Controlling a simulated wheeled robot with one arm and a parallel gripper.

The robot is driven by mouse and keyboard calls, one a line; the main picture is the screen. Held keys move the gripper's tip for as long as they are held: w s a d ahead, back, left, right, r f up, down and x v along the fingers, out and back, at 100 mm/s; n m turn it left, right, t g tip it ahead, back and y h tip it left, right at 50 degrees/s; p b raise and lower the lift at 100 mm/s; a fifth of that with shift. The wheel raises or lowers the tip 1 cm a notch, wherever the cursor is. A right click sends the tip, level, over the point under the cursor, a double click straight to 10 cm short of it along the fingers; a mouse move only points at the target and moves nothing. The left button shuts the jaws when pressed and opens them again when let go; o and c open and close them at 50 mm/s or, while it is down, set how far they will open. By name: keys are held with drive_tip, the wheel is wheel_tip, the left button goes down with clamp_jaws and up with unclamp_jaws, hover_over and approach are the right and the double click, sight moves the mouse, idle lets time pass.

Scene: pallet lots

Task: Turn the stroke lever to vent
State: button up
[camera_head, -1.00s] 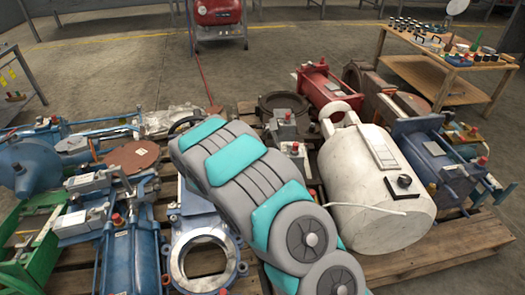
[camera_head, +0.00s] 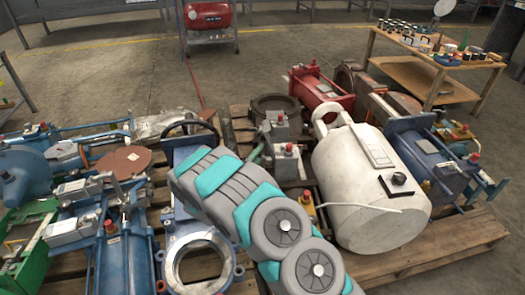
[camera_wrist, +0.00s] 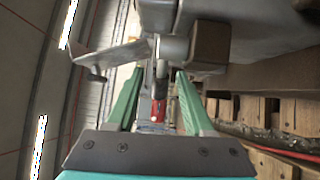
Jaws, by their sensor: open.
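My gripper (camera_wrist: 159,76) is open in the wrist view, with one green finger at each side. A short dark stub, perhaps part of the stroke lever (camera_wrist: 162,72), shows between the fingertips. I cannot tell whether the fingers touch it. It sits below a grey cylindrical fitting (camera_wrist: 174,48) on a grey body. A flat grey plate with a small knob (camera_wrist: 110,54) reaches left from this fitting. In the head view my arm covers most of the gripper; a green sliver shows beside a grey box with a red button (camera_head: 286,160). No vent marking is readable.
A white tank (camera_head: 360,185) stands right of my arm on the pallet (camera_head: 450,245). Blue cylinders (camera_head: 125,255) and a round-opening blue valve (camera_head: 205,235) crowd the left. A red actuator (camera_head: 318,90) lies behind. Open floor and a wooden bench (camera_head: 430,75) are beyond.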

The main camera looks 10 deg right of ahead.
drive_tip(key=shift+x, duration=1.4)
drive_tip(key=shift+c, duration=0.4)
clamp_jaws()
